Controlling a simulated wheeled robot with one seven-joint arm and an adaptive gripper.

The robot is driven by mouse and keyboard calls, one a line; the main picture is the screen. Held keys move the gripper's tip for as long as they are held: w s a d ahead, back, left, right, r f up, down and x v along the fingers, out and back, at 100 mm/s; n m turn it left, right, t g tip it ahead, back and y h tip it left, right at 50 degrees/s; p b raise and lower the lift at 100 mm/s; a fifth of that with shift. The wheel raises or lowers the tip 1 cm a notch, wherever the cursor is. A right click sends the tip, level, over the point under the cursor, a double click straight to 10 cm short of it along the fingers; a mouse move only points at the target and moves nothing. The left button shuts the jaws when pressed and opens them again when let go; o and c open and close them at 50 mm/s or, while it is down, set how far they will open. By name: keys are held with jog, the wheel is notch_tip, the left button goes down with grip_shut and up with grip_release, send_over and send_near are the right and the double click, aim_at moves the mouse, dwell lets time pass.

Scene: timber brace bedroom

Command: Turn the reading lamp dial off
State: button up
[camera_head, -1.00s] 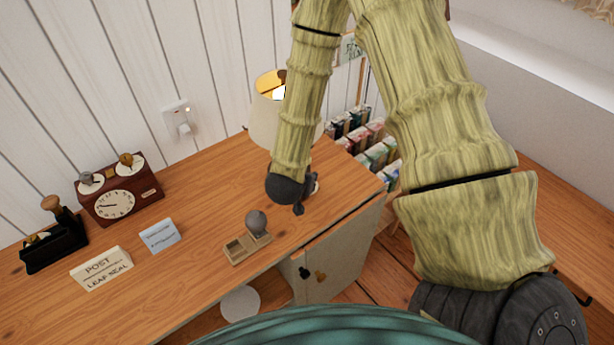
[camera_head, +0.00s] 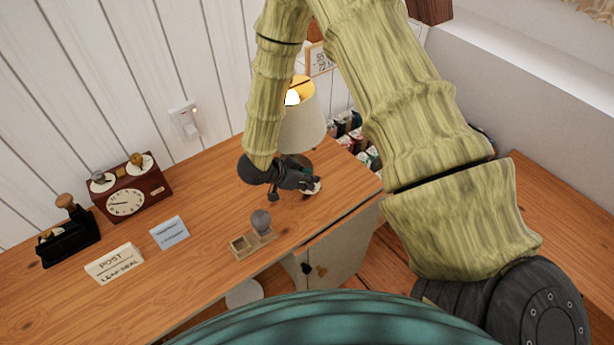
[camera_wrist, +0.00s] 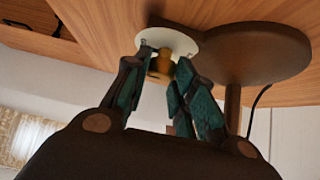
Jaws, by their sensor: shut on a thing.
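The reading lamp has a cream shade (camera_head: 302,128) with a bright, lit opening at its top. Its round dark base (camera_wrist: 258,52) shows in the wrist view. Beside the base is a white round plate (camera_wrist: 184,42), with a small brass dial (camera_wrist: 162,62) on it. The plate also shows in the head view (camera_head: 314,189). My gripper (camera_wrist: 165,66) has its teal-padded fingers on either side of the dial and is shut on it. In the head view my gripper (camera_head: 308,184) is low over the desk, at the plate; the dial is hidden there.
A wooden tray (camera_head: 254,244) with a grey knob stands in front of my gripper. A clock box (camera_head: 131,190), a black stand (camera_head: 68,238), a card (camera_head: 170,232) and a sign (camera_head: 114,263) stand farther left. A switch (camera_head: 186,120) is on the wall.

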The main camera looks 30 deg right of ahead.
jog(key=shift+w+d+r, duration=0.1)
dwell(0.3)
jog(key=o, duration=1)
jog(key=shift+o, duration=0.2)
jog(key=v, duration=1.2)
